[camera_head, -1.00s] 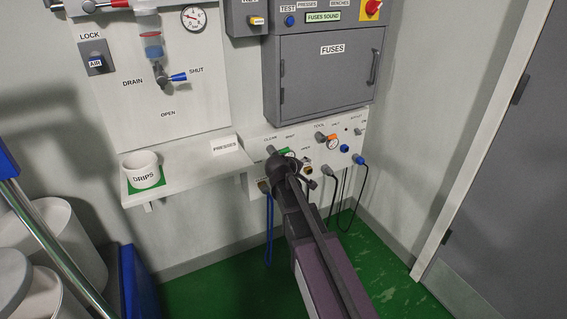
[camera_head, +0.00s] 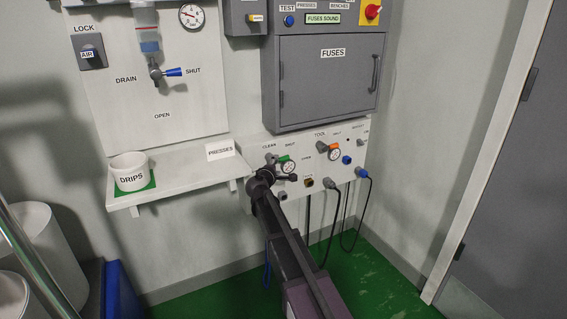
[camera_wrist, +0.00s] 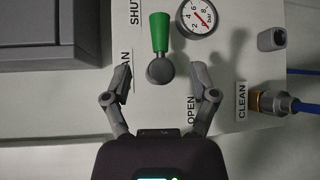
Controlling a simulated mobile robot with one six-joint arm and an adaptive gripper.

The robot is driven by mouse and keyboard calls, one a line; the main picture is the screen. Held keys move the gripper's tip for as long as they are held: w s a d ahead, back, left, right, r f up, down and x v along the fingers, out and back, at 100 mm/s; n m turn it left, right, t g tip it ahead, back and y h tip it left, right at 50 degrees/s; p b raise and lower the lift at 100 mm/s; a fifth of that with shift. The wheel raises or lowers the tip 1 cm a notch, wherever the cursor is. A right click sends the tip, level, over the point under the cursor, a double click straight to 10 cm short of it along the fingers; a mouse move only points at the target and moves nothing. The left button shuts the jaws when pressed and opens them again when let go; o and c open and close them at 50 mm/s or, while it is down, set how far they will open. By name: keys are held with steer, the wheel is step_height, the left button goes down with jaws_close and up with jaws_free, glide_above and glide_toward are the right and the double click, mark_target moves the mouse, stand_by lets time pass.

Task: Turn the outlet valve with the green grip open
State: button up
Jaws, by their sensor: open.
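The outlet valve with the green grip (camera_wrist: 160,35) is on the white wall panel. Its grip points up from a round grey hub (camera_wrist: 160,71), alongside the SHUT label in the wrist view. The OPEN label (camera_wrist: 193,111) is below and to the right of the hub. The green grip also shows in the head view (camera_head: 284,159), small and partly behind my arm. My gripper (camera_wrist: 166,86) is open, its fingers spread either side below the hub, with nothing between them. In the head view my gripper (camera_head: 268,176) is near the panel's left end; its fingers are hard to make out.
A pressure gauge (camera_wrist: 197,17) sits right of the grip, and a brass connector (camera_wrist: 268,103) with a blue hose lies farther right. An orange-grip valve (camera_head: 328,146) is on the same panel. The shelf with the DRIPS cup (camera_head: 130,172) is to the left; the fuse box (camera_head: 330,80) is above.

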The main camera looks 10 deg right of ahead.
mark_target(281, 160)
steer(key=shift+b+x, duration=0.55)
steer(key=shift+x, duration=3.2)
jaws_close()
